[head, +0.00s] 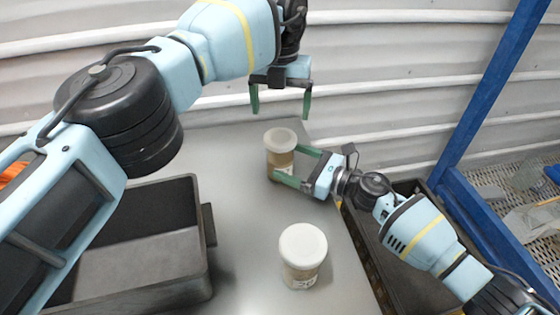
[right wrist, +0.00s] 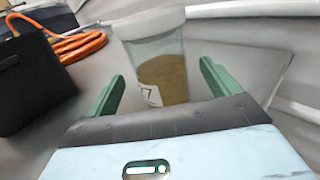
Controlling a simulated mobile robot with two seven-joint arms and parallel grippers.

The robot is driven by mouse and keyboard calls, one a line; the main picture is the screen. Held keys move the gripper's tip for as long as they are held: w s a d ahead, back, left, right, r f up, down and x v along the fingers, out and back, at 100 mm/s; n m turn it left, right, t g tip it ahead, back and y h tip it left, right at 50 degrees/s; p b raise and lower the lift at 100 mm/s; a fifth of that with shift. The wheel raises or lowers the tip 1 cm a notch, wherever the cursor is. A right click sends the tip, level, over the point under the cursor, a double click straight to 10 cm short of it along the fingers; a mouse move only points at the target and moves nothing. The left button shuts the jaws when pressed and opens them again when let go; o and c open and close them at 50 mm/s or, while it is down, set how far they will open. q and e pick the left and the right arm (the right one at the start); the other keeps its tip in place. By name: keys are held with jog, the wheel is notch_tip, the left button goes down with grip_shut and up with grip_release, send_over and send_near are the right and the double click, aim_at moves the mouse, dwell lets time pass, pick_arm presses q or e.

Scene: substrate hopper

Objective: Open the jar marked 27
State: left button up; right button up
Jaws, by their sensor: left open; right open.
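Two jars with pale lids stand upright on the grey table. The far jar (head: 280,152) is partly filled with brown material. My left gripper (head: 281,106) is open and empty, pointing down above the far jar.
A dark grey open bin (head: 205,250) stands at the left of the grey table (head: 245,270). A black crate (head: 372,262) is at the right edge, beneath my right arm. A blue frame (head: 490,95) stands at right. Orange cable (right wrist: 82,45) lies beyond a black box (right wrist: 30,75).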

aim_at(278, 156)
jog(key=shift+x, duration=2.55)
jog(key=shift+d, duration=0.1)
jog(key=c, duration=1.5)
jog(key=o, duration=1.5)
jog(key=shift+d, duration=0.1)
jog(key=shift+v, duration=3.8)
